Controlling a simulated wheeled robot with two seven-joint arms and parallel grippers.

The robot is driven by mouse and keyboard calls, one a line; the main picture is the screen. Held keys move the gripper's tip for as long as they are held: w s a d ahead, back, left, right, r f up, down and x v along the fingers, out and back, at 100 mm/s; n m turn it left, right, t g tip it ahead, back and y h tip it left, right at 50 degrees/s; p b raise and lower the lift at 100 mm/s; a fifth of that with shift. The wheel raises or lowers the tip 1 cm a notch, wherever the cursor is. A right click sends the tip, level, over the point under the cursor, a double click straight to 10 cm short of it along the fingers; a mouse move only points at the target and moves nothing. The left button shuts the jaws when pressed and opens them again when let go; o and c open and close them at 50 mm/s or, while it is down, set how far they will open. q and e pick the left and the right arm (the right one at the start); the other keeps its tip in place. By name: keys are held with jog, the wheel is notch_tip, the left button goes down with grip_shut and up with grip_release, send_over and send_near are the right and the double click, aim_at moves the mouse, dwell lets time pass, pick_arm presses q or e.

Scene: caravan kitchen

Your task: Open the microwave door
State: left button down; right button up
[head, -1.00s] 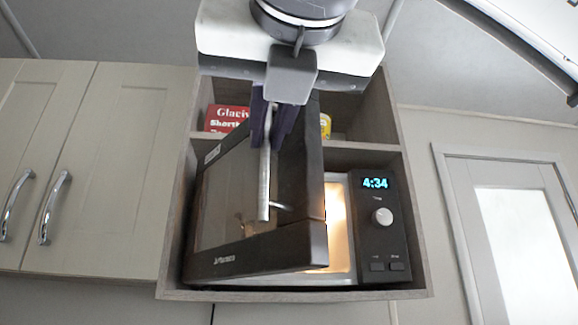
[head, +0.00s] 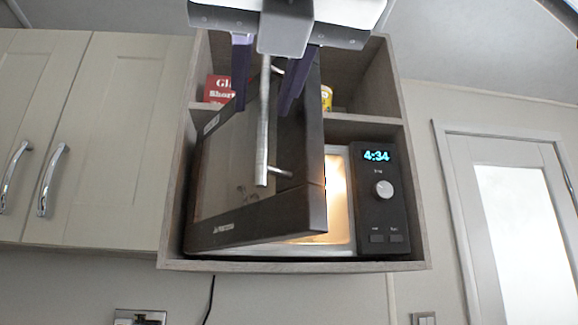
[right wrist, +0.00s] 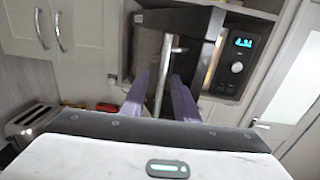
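The microwave (head: 385,215) sits in the lower part of a wooden wall cubby. Its dark door (head: 225,190) is partly open, swung out from the right side, and the lit inside shows through the gap. The door's silver bar handle (head: 262,150) stands upright. My right gripper (head: 263,109) is at the upper part of the handle with its two purple fingers spread, one on each side of the bar and apart from it. The right wrist view shows the handle (right wrist: 166,70) between the open fingers (right wrist: 158,82). My left gripper is not in view.
A red box (head: 218,90) and a yellow can (head: 326,97) stand on the shelf above the microwave. Cream cupboards (head: 110,150) with metal handles are to the left. A toaster (right wrist: 32,122) shows low in the right wrist view. A framed door (head: 510,220) is at the right.

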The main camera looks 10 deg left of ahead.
jog(key=b+v, duration=0.1)
jog(key=v, duration=0.8)
jog(key=shift+s, duration=0.2)
jog(key=shift+d, duration=0.1)
